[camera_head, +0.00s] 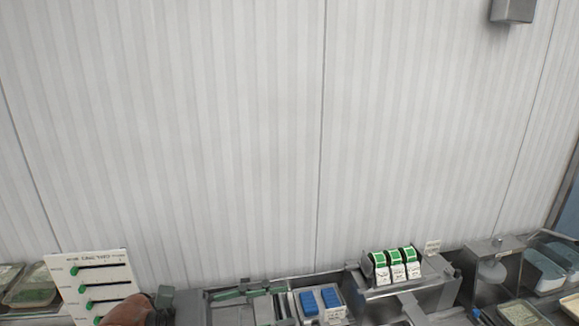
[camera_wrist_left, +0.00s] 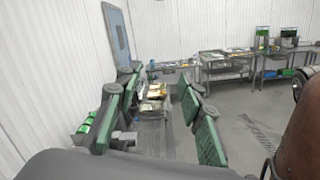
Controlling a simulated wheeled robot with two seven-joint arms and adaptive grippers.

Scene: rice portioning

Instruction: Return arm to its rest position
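A brown-orange part of my left arm shows at the bottom left of the head view, in front of the lower edge of a white board with green sliders (camera_head: 100,268). In the left wrist view my left gripper (camera_wrist_left: 158,88) has its two dark fingers with green pads well apart. My right gripper is in neither view.
A counter runs along the bottom of the head view. It carries blue blocks (camera_head: 320,301), a unit with green-and-white rolls (camera_head: 397,262) and pale blue bins (camera_head: 545,268). A plain ribbed wall (camera_head: 250,130) stands behind. Steel benches (camera_wrist_left: 228,67) stand far off in the left wrist view.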

